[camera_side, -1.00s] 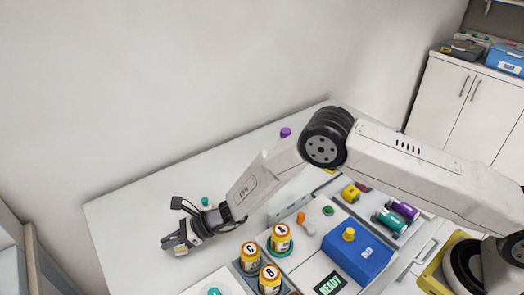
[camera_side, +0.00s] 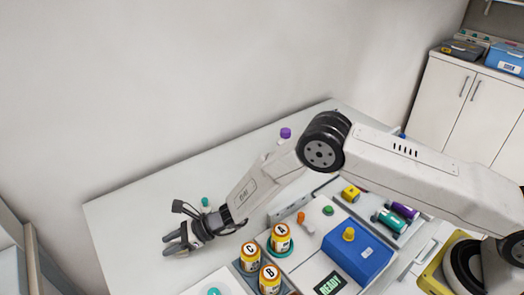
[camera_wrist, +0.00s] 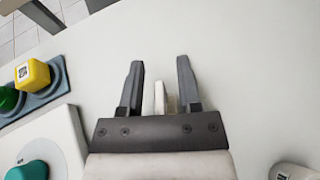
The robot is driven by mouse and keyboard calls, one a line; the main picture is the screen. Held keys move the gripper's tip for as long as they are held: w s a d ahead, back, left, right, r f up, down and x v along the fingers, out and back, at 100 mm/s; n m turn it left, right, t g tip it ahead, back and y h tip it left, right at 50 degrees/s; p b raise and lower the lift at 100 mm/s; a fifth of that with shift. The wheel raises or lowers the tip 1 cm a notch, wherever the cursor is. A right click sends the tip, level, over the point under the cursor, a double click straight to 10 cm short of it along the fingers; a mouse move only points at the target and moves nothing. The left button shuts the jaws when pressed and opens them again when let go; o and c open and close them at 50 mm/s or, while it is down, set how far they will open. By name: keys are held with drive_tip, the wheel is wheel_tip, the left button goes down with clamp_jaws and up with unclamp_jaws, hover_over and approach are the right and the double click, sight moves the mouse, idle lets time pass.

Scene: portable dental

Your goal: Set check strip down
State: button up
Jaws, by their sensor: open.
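My gripper (camera_side: 173,246) is low over the far left part of the white table in the side view. In the wrist view its two dark fingers (camera_wrist: 160,68) stand apart. A pale narrow piece, which looks like the check strip (camera_wrist: 159,98), shows between them, with a gap to each finger. It seems to be at the table surface, but I cannot tell its exact height. I cannot make the strip out in the side view.
Orange-capped jars A (camera_side: 281,238), B (camera_side: 270,279) and C (camera_side: 250,256) stand right of my gripper. A blue box (camera_side: 356,252) and a READY display (camera_side: 329,284) are further right. A yellow cube (camera_wrist: 33,74) shows at left in the wrist view. The table beyond the fingers is clear.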

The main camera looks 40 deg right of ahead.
drive_tip(key=shift+r, duration=0.15)
drive_tip(key=v, duration=1.2)
drive_tip(key=shift+s+r, duration=0.1)
idle(0.6)
drive_tip(key=s+d+r+n+g+h, duration=0.1)
drive_tip(key=s+d+r+n, duration=0.1)
drive_tip(key=s+d+n, duration=0.1)
drive_tip(key=s+d+r+n+g+h, duration=0.2)
drive_tip(key=s+d+n, duration=0.2)
drive_tip(key=s+d+r+n+g+h, duration=0.1)
drive_tip(key=s+d+r+n+h, duration=0.1)
drive_tip(key=s+d+n, duration=0.1)
drive_tip(key=shift+s+d+r+n+g, duration=0.3)
drive_tip(key=shift+s+d+r+g, duration=0.05)
drive_tip(key=shift+s+g, duration=0.05)
drive_tip(key=s+d+r+n+t+h, duration=0.1)
drive_tip(key=s+d+r+n+h, duration=0.2)
drive_tip(key=d+n, duration=0.3)
drive_tip(key=s+d+r+n+t+h, duration=0.1)
drive_tip(key=s+d+r+n+h, duration=0.2)
drive_tip(key=d, duration=0.7)
drive_tip(key=shift+s+r+n+h, duration=0.2)
drive_tip(key=shift+s+n+h, duration=0.6)
drive_tip(key=shift+s+n, duration=0.65)
